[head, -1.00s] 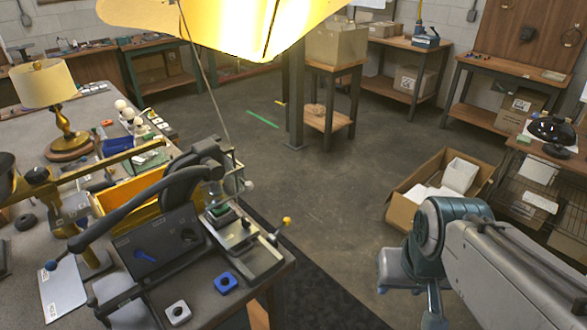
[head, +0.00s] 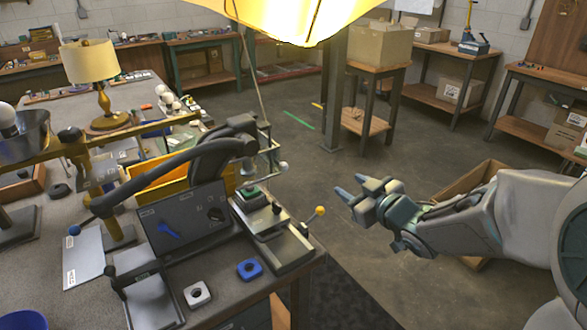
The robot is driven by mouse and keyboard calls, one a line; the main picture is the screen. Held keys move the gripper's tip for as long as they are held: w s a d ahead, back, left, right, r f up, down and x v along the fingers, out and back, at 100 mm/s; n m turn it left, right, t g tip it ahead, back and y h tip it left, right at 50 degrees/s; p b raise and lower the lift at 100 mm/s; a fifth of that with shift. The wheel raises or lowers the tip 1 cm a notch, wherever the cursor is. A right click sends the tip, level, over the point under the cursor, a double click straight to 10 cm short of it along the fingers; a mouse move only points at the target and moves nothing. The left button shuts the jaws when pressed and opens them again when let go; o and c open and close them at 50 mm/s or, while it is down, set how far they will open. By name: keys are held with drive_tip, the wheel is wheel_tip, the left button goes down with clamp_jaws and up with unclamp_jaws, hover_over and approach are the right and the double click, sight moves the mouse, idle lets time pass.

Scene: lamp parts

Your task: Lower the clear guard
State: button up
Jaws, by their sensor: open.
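The bench machine has a dark curved arm (head: 190,155), a black panel (head: 180,222) with a blue pointer, and a metal slide (head: 262,218) with a green piece on it. What looks like the clear guard (head: 268,146) is a thin, see-through frame above the slide at the machine's right side, with a pale ball knob (head: 283,166) near its lower edge. Its exact outline is hard to make out. My gripper (head: 351,187) is open and empty, pointing left, to the right of the guard and apart from it.
A yellow-knobbed lever (head: 320,210) sticks up at the slide's right end. A large yellow lampshade (head: 290,15) hangs at the top. A brass lamp (head: 98,80) stands at the back left. A cardboard box (head: 475,185) is on the floor behind my arm.

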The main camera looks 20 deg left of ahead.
sight(283, 169)
drive_tip(key=w+a+n+g+y, duration=0.1)
drive_tip(key=a+y, duration=0.1)
drive_tip(key=a, duration=0.3)
drive_tip(key=w+a+n+g+y, duration=0.1)
drive_tip(key=a, duration=0.5)
drive_tip(key=w+a+n+y, duration=0.1)
drive_tip(key=a+y, duration=0.1)
drive_tip(key=a, duration=0.4)
drive_tip(key=shift+w+a+f+g+y, duration=0.1)
drive_tip(key=shift+w+a+g+y, duration=0.2)
drive_tip(key=shift+w+g, duration=0.1)
drive_tip(key=shift+d, duration=0.1)
drive_tip(key=shift+c, duration=0.3)
clamp_jaws()
drive_tip(key=shift+f+b, duration=0.15)
drive_tip(key=shift+b, duration=0.15)
